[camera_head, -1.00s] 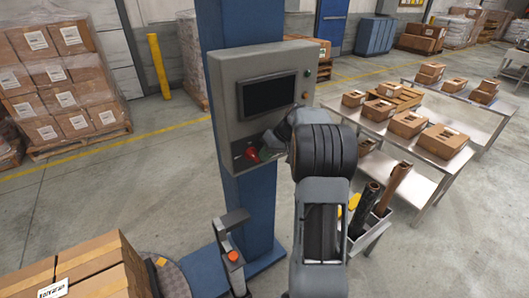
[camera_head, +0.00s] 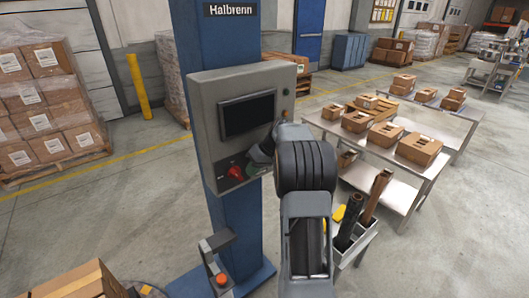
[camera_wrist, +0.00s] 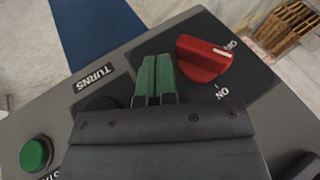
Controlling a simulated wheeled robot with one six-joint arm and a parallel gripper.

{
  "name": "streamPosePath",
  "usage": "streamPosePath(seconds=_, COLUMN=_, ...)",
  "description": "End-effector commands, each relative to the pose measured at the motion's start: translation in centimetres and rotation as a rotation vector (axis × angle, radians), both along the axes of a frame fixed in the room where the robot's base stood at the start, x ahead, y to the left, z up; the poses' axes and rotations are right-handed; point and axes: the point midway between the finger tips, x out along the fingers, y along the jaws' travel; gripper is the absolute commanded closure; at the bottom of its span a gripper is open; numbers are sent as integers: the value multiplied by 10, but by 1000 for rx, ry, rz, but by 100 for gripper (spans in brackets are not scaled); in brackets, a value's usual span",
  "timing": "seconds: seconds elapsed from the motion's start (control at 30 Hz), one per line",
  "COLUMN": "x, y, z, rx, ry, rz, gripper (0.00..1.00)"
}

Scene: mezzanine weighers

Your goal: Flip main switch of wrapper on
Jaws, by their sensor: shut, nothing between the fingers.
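The wrapper's grey control panel (camera_head: 205,140) is mounted on a blue column and carries a dark screen. Its red rotary main switch (camera_head: 235,172) is at the lower part of the panel. In the wrist view the red switch (camera_wrist: 203,60) has a white mark at the end near the upper label, partly readable as OFF; the ON label is lower. My gripper (camera_wrist: 154,78) has green fingertips held together, empty, just left of the switch in that view and apart from it in the picture. In the head view my arm hides part of the panel's lower right.
A green button (camera_wrist: 36,154) and a TURNS label (camera_wrist: 94,77) are on the panel face. Steel tables (camera_head: 413,164) with cartons stand to the right. Stacked cartons (camera_head: 45,105) are at left.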

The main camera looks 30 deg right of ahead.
Motion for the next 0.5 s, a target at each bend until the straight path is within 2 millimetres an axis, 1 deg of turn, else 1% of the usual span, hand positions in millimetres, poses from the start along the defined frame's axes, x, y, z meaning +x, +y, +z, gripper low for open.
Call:
streamPosePath(seconds=0.03, x=1, y=-7, z=10, rx=0, ry=-1, rz=0, gripper=100)
streamPosePath(seconds=0.13, x=2, y=-21, z=19, rx=-1, ry=-3, rz=3, gripper=100)
streamPosePath(seconds=0.17, x=0, y=-24, z=21, rx=-2, ry=-5, rz=4, gripper=100)
streamPosePath(seconds=0.4, x=-13, y=-50, z=58, rx=-3, ry=-3, rz=5, gripper=100)
streamPosePath(seconds=0.5, x=-17, y=-58, z=69, rx=-2, ry=-3, rz=6, gripper=100)
